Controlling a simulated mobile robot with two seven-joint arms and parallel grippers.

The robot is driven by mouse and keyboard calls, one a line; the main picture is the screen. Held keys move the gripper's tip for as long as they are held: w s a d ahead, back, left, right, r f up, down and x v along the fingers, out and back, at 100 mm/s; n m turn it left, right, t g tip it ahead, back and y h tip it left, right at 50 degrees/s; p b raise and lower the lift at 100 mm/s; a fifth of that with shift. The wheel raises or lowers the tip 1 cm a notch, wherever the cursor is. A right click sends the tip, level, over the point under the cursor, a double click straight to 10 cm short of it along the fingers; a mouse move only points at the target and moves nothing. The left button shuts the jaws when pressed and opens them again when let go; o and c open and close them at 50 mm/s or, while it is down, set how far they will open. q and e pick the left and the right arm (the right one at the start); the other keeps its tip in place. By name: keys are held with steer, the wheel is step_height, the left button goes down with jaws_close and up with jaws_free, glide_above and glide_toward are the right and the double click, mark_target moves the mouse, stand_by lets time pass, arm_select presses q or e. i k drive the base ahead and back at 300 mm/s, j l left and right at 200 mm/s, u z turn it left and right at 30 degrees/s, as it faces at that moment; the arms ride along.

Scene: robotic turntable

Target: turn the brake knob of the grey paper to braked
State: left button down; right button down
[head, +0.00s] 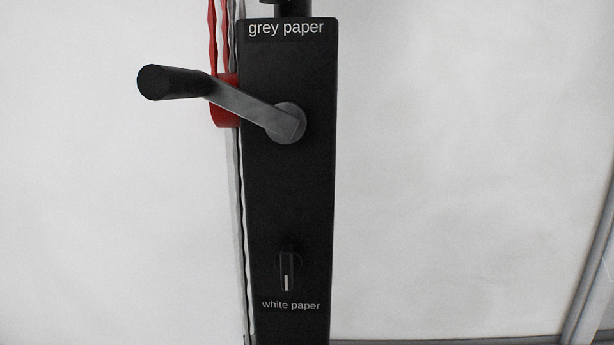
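A tall black panel (290,200) stands upright in the middle of the head view. Its top edge carries the label "grey paper" (286,28). Below that label is a crank with a grey arm (255,107) and a black grip (170,82) reaching to the left. Lower down is a small black knob (287,270) with a white mark that points down. The label "white paper" (291,305) is just under this knob. I cannot tell which paper the knob belongs to, and no "braked" marking is visible. Neither of my grippers is in view.
Red and grey wavy strands (220,40) hang along the panel's left edge, by a red part (226,105) behind the crank arm. A black fitting (293,7) is cut off above the panel. A grey rail (595,270) stands at the right edge. Pale background surrounds the panel.

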mark_target(288, 261)
steer(key=k+j, duration=0.15)
steer(key=k, duration=0.2)
steer(key=k+j, duration=0.2)
steer(key=k, duration=0.15)
steer(key=k+j, duration=0.15)
steer(key=k, duration=0.2)
steer(key=k+l, duration=0.1)
steer(key=k, duration=0.15)
steer(key=k+l, duration=0.15)
steer(key=k, duration=0.15)
steer(key=j+z, duration=0.05)
